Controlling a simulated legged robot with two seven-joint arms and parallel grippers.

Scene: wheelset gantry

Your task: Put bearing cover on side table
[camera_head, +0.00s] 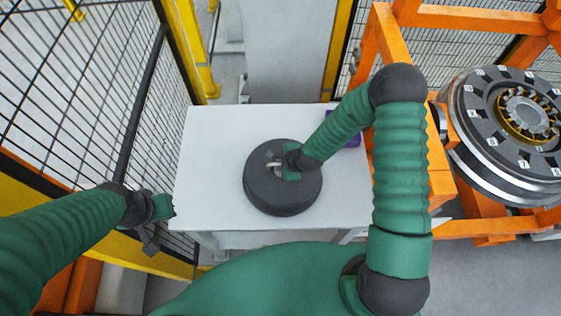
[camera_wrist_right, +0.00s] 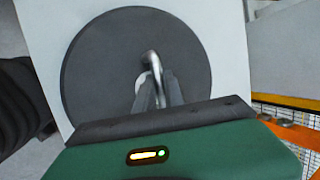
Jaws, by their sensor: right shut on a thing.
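The bearing cover (camera_head: 283,200) is a dark grey round disc with a metal handle on top. It is over the white side table (camera_head: 215,140), and I cannot tell whether it rests on the top or hangs just above it. My right gripper (camera_head: 276,167) is shut on the handle. In the right wrist view the cover (camera_wrist_right: 100,70) fills the middle, and the gripper fingers (camera_wrist_right: 158,92) close around the bent metal handle (camera_wrist_right: 151,60). My left gripper (camera_head: 155,235) is beside the table's front left corner, away from the cover; its jaws are unclear.
A purple object (camera_head: 352,141) lies on the table's right side, partly behind my right arm. An orange frame (camera_head: 440,185) with a wheelset (camera_head: 520,115) stands at the right. Black mesh fencing (camera_head: 75,80) runs along the left. The table's left part is clear.

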